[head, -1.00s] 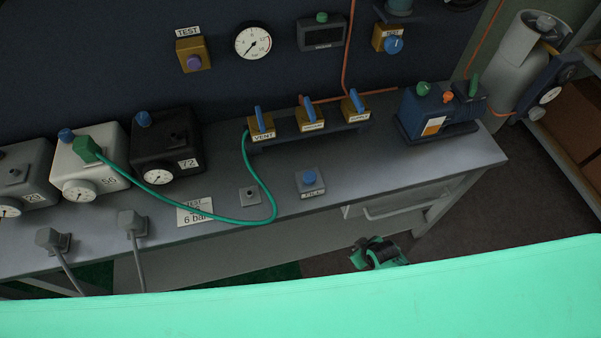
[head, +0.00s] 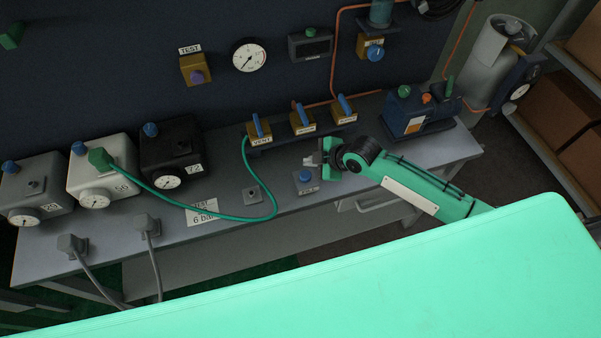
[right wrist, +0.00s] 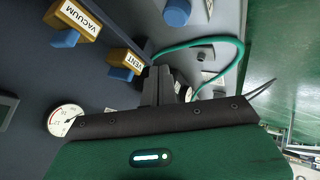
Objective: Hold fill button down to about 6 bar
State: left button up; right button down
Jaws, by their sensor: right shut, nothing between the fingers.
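The fill button (head: 305,175) is a blue round cap on a small grey box near the bench's front edge; a blue cap (right wrist: 177,11) shows at the top of the right wrist view. My right gripper (head: 314,160) is just above and right of the button in the head view, apart from it as far as I can tell. Its fingers (right wrist: 161,86) are shut and empty. The round white wall gauge (head: 250,56) has its needle toward the lower left, near the low end. A label reading TEST 6 bar (head: 203,212) lies on the bench. My left gripper is not in view.
Blue-handled valves stand behind the button, including the VENT valve (head: 260,132). A green hose (head: 215,215) loops from the white box (head: 100,170) to the VENT valve. A blue pump unit (head: 417,115) stands at the bench's right end.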

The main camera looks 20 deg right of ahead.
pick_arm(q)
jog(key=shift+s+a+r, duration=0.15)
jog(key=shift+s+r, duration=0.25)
pick_arm(e)
jog(key=r, duration=0.1)
jog(key=w+r+n, duration=0.1)
jog(key=r, duration=0.1)
jog(key=shift+w+r+n+y, duration=0.1)
jog(key=shift+w+n+y, duration=0.05)
jog(key=shift+n+y, duration=0.15)
jog(key=b, duration=0.6)
send_over(303, 173)
jog(key=s+d, duration=0.2)
jog(key=f, duration=0.8)
jog(key=shift+w+a, duration=0.25)
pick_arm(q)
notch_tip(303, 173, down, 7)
pick_arm(e)
jog(key=shift+f, duration=0.45)
pick_arm(q)
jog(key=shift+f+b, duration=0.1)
jog(key=shift+b, duration=0.25)
pick_arm(e)
jog(key=shift+f, duration=0.15)
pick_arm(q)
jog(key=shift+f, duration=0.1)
pick_arm(e)
jog(key=shift+f, duration=0.25)
